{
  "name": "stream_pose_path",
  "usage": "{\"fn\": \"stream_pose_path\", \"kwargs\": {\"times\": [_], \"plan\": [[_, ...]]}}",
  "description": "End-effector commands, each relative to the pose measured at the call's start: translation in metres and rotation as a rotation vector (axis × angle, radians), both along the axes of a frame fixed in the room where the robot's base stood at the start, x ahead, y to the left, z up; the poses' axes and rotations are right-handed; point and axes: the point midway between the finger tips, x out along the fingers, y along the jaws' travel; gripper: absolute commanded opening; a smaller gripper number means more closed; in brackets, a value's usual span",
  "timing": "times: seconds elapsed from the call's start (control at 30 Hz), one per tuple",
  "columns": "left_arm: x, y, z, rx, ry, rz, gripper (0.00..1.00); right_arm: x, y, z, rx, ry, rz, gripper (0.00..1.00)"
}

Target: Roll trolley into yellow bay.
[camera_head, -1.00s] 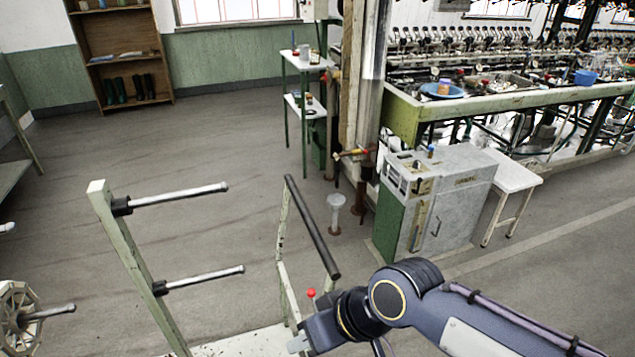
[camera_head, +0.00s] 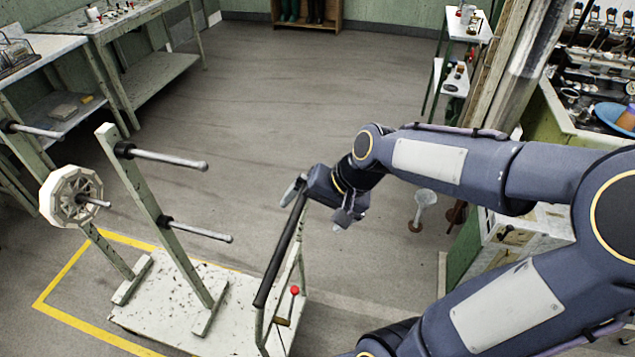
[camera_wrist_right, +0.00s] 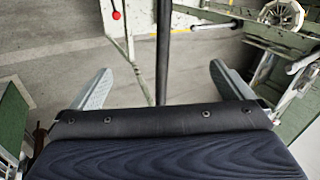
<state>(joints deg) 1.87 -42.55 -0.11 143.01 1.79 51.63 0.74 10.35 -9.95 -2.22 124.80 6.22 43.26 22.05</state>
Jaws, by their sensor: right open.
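The trolley (camera_head: 180,312) has a worn pale deck, two uprights with metal spindles and a dark push handle (camera_head: 280,250) on its right side. The yellow bay (camera_head: 62,275) is an outline on the floor. It shows left of and behind the deck; the trolley hides its other part, so I cannot tell how much of the deck is inside. My right gripper (camera_head: 315,205) is open at the far end of the handle. In the right wrist view the handle (camera_wrist_right: 162,50) runs between the spread fingers (camera_wrist_right: 160,80), with gaps on both sides. My left gripper is out of view.
A white reel (camera_head: 72,197) sits on a spindle at left. Worktables (camera_head: 150,70) line the left side. A small white stand (camera_head: 422,205) and a grey cabinet (camera_head: 525,235) stand at right, partly behind my arm. The floor behind the trolley is clear.

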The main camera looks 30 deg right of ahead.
Motion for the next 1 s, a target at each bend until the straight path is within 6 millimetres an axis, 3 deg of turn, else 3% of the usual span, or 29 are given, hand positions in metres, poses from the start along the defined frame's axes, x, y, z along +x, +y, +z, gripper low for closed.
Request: {"fn": "stream_pose_path", "kwargs": {"times": [0.07, 0.23, 1.0], "plan": [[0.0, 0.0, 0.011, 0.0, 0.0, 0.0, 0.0, 0.015, -0.007, 0.001, 0.024, 0.039, -0.059, 1.0], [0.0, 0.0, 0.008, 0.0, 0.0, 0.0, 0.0, 0.028, -0.011, -0.01, 0.043, 0.061, -0.109, 1.0], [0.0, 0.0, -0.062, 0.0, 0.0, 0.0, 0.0, 0.065, 0.022, -0.102, 0.042, 0.06, -0.105, 1.0]]}}
